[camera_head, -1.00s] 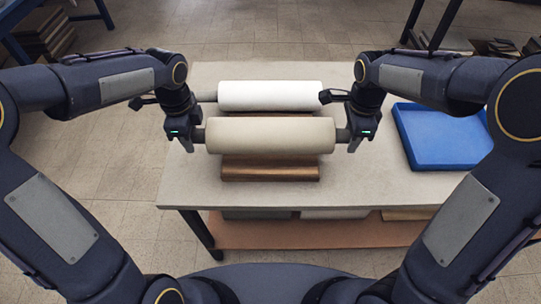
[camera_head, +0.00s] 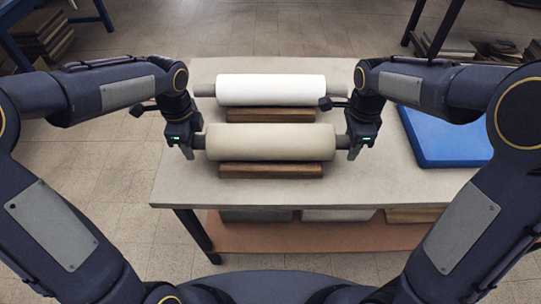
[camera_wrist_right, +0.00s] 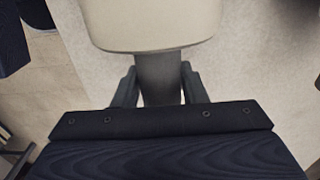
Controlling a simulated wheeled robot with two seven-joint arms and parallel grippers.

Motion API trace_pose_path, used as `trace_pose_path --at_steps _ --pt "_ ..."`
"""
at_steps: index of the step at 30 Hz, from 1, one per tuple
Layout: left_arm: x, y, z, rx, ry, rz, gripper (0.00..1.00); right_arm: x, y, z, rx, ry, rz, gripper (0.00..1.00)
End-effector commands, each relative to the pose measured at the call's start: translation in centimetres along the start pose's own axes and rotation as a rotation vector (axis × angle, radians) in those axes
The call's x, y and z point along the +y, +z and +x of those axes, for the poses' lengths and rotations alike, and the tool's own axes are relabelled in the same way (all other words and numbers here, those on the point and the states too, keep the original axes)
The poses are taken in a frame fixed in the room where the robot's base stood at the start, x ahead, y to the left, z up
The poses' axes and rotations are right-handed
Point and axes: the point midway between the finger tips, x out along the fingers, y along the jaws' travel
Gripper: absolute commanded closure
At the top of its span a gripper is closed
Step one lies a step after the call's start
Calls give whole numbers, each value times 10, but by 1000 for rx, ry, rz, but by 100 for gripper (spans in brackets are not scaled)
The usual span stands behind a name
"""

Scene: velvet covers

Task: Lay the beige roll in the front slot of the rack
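The beige roll (camera_head: 270,142) lies level across the picture, just over the front wooden piece of the rack (camera_head: 271,171). I cannot tell whether it touches the rack. My left gripper (camera_head: 189,147) is shut on the roll's left grey core end. My right gripper (camera_head: 355,147) is shut on its right core end. The right wrist view shows the fingers (camera_wrist_right: 158,88) on either side of the grey core, with the beige roll (camera_wrist_right: 150,25) beyond. A white roll (camera_head: 270,90) lies on the rear wooden piece of the rack (camera_head: 270,115).
The rack stands on a pale table (camera_head: 185,190). A blue tray (camera_head: 440,150) lies at the table's right, close to my right arm. Boxes sit on the shelf below the table. The table's front edge is clear.

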Motion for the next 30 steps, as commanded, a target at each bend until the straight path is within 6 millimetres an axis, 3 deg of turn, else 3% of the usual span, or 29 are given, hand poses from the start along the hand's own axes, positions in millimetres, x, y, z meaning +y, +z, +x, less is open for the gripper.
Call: trace_pose_path --at_steps 4,14,17,30 --pt "0 0 -2 0 0 0 45 0 0 -2 0 0 0 45" --pt "0 0 -6 -1 -2 0 45 0 0 -2 0 0 0 45" --pt "-1 0 -18 -1 -4 0 45 0 0 -2 0 0 0 45" --pt "-1 0 -105 0 -4 0 45 0 0 -2 0 0 0 45"
